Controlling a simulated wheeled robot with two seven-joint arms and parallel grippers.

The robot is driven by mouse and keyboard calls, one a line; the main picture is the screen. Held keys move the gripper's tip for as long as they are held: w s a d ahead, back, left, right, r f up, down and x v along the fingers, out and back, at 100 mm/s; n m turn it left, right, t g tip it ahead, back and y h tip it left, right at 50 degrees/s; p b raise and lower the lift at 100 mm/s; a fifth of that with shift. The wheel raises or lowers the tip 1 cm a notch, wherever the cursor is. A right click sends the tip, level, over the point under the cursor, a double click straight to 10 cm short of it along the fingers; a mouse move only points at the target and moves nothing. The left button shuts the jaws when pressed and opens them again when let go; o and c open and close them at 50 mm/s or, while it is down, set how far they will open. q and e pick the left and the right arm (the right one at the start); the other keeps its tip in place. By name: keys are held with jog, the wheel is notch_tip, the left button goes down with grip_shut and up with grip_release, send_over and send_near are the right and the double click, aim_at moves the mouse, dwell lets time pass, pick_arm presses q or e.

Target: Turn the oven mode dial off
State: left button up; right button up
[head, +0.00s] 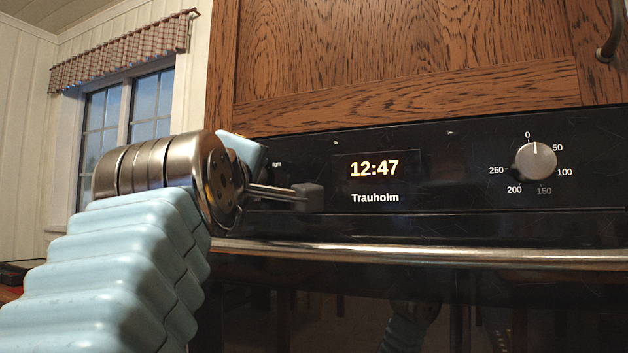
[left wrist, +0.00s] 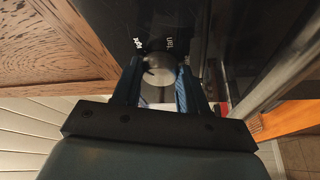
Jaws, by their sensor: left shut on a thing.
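The oven mode dial (left wrist: 158,76) is a round metal knob in the left wrist view, with a small dark mark near its left upper edge. My left gripper (left wrist: 158,90) has one blue finger on each side of it and is shut on it. In the head view my left gripper (head: 306,197) reaches to the left part of the black control panel (head: 455,180). There the mode dial is hidden behind my gripper and wrist. Part of a white label (head: 277,164) shows beside the wrist. My right gripper is in neither view.
A second knob (head: 535,161), numbered 0 to 250, sits at the panel's right, its mark close to 0. The display (head: 374,168) reads 12:47. A metal handle bar (head: 430,256) runs below the panel. A wooden cabinet (head: 400,60) is above.

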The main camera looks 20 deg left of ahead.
pick_arm(q)
jog(key=n+g, duration=0.1)
jog(key=n, duration=0.2)
jog(key=n+g, duration=0.1)
jog(key=n, duration=0.2)
jog(key=n+g+h, duration=0.1)
jog(key=n, duration=0.2)
jog(key=shift+a+r+g, duration=0.1)
jog(key=shift+r+g, duration=0.2)
jog(key=shift+r, duration=0.1)
jog(key=shift+n, duration=0.3)
jog(key=o, duration=1)
jog(key=shift+o, duration=0.3)
